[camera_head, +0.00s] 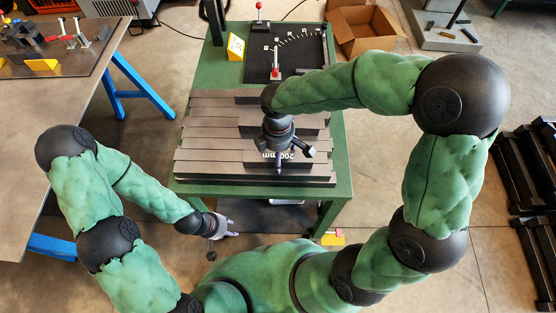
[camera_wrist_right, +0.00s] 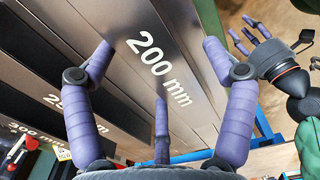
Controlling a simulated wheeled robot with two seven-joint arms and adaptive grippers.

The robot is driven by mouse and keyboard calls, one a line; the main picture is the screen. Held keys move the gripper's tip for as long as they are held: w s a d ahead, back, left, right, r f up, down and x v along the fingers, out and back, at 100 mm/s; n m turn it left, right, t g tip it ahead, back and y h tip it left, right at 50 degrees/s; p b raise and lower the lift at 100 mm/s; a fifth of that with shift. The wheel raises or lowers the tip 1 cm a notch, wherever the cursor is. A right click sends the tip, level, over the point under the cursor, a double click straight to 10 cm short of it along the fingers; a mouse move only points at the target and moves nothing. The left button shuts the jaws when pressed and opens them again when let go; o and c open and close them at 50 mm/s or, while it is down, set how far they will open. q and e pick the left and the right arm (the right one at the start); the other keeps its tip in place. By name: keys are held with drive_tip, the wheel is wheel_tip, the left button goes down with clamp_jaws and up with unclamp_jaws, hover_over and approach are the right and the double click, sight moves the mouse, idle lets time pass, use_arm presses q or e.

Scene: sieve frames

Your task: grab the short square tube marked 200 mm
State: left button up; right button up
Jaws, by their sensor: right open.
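The short tube marked 200 mm is a grey square bar that lies in the front part of a stack of bars, its marking (camera_head: 272,155) partly showing below my right gripper in the head view. In the right wrist view the white "200 mm" on the tube (camera_wrist_right: 170,45) is clear. My right gripper (camera_head: 284,158) is above it, with its purple fingers (camera_wrist_right: 158,60) spread wide and nothing between them in grip. Whether a fingertip touches the tube I cannot tell. My left gripper (camera_head: 229,228) hangs empty in front of the bench, fingers apart; it also shows in the right wrist view (camera_wrist_right: 250,32).
Other marked bars (camera_wrist_right: 60,95) lie alongside the tube. The green bench (camera_head: 230,75) carries a dark panel with a red-knobbed lever (camera_head: 275,62) and a yellow sign (camera_head: 236,46) behind the stack. A steel table (camera_head: 85,85) stands left; a cardboard box (camera_head: 362,28) is behind right.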

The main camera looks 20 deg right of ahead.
drive_tip(key=c, duration=1.7)
